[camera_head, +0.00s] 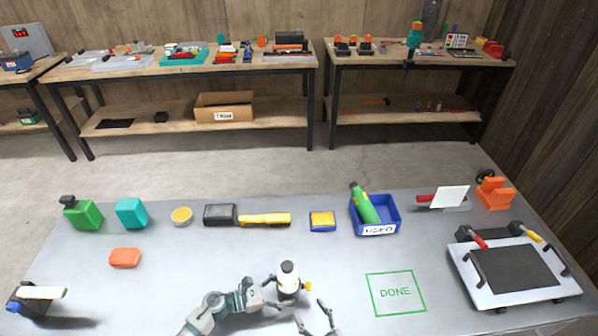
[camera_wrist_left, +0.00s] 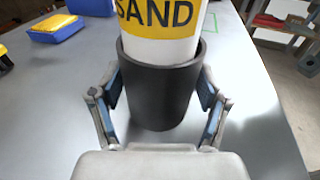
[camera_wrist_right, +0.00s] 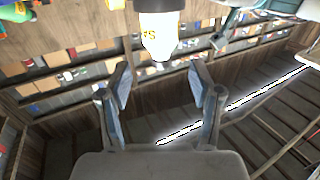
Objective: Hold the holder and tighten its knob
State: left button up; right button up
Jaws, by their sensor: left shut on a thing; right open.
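My left gripper (camera_wrist_left: 160,108) is shut on the holder, with one finger on each side. In the head view the white container (camera_head: 289,283) shows a dark top.
A green DONE square (camera_head: 395,293) is marked on clear table to the right. A clamped tray (camera_head: 513,270) lies farther right. Behind are a blue bin (camera_head: 390,215), a yellow-handled brush (camera_head: 264,219), a yellow-and-blue block (camera_head: 322,221) and green bottles. An orange block (camera_head: 125,258) lies at left.

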jog(key=w+a+r+n+g+y, duration=0.1)
jog(key=a+r+n+y, duration=0.3)
jog(key=r+n+y, duration=0.3)
jog(key=w+a+r+n+y, duration=0.1)
jog(key=a+r+n+y, duration=0.35)
jog(key=r+n, duration=0.4)
jog(key=s+a+r+n+g+y, duration=0.25)
jog(key=a+n+g+y, duration=0.2)
jog(key=n+g, duration=0.8)
jog(key=n+g+h, duration=0.3)
jog(key=n+h, duration=1.6)
jog(key=n, duration=0.1)
send_near(310, 283)
jog(key=x, duration=1)
jog(key=shift+f, duration=0.2)
